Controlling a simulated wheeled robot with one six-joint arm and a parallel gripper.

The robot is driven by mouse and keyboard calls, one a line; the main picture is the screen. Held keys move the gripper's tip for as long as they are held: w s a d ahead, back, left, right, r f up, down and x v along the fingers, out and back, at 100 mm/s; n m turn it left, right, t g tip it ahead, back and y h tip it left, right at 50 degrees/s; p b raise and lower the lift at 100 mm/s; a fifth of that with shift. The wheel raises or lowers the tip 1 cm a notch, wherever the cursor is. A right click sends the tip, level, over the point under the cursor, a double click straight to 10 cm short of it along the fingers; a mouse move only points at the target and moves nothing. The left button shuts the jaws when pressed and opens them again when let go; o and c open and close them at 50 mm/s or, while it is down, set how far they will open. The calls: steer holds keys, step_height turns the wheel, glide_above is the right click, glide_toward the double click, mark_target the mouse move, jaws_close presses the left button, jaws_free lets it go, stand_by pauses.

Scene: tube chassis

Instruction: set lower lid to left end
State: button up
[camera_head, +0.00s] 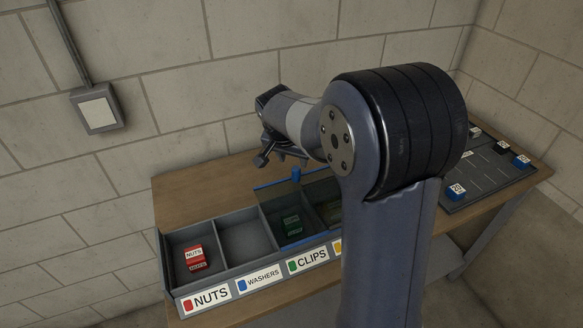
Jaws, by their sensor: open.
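A see-through dark lid with a blue edge (262,204) lies over the clips compartment and the one to its right on the grey bin. A small blue knob (296,174) stands up at its back edge. The lid's right part is hidden behind my arm, and I cannot tell whether a second lid lies there. My gripper (279,158) is open, apart from the lid, and shows above and a little left of the blue knob. Its fingers are partly hidden by my wrist.
The nuts compartment (174,246) at the left end is uncovered and holds red boxes (195,258). The washers compartment (246,240) is uncovered and empty. A dark board (490,178) with small labelled blocks lies at the table's right. The wooden table (190,189) is bare behind the bin.

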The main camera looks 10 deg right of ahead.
mark_target(295, 169)
steer(key=p+x, duration=0.1)
steer(key=x, duration=0.7)
steer(key=shift+w+f, duration=0.1)
steer(key=shift+f, duration=0.1)
steer(key=shift+c, duration=0.3)
jaws_close()
steer(key=shift+a, duration=0.1)
